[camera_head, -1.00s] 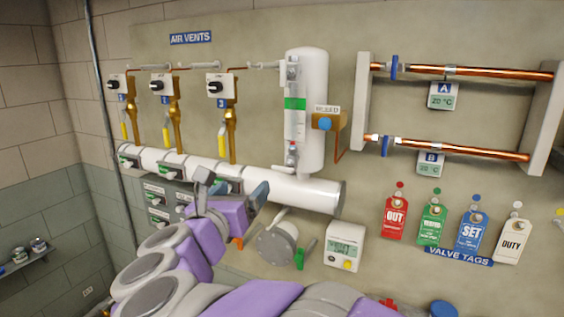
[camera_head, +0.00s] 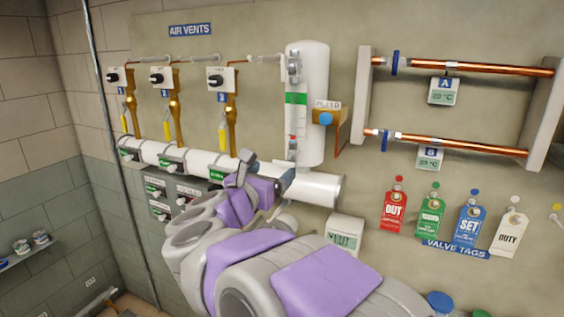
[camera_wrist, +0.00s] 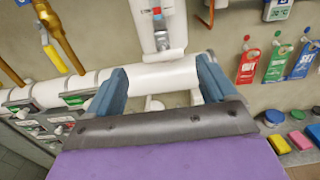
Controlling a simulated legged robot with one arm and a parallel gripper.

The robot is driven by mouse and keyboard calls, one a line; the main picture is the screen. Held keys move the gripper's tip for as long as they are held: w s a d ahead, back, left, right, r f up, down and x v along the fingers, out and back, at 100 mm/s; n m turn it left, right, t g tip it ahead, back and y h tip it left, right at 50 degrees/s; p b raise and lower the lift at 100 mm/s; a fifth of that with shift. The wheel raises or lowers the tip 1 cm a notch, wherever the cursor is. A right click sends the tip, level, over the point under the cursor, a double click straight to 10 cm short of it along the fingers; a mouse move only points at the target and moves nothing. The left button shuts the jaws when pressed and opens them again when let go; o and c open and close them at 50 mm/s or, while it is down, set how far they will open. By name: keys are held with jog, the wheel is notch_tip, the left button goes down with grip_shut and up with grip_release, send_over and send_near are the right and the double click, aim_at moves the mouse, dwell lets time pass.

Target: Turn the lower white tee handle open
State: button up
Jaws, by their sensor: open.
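The lower white tee handle (camera_head: 292,154) is at the foot of the sight glass on the white vertical cylinder (camera_head: 314,110), just below a small red part. In the wrist view the handle (camera_wrist: 162,41) is at top centre, beyond the fingertips. My gripper (camera_head: 266,170) is open in front of the horizontal white pipe, just below and left of the handle. In the wrist view my gripper (camera_wrist: 162,78) has its two blue fingers wide apart with no handle between them. A similar upper handle (camera_head: 293,68) sits higher on the cylinder.
The horizontal white pipe (camera_head: 320,188) runs close behind my gripper. A brown fitting with a blue knob (camera_head: 326,118) is to the right of the cylinder. Yellow-handled valves (camera_head: 222,134) are to the left.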

aim_at(282, 164)
jog(key=x, duration=0.6)
jog(key=shift+w+d+p, duration=0.2)
jog(key=shift+d+p, duration=0.05)
jog(key=shift+p, duration=0.05)
jog(key=shift+a, duration=0.1)
jog(key=shift+c, duration=0.5)
jog(key=shift+c, duration=0.6)
jog(key=c, duration=0.8)
jog(key=shift+c, duration=0.2)
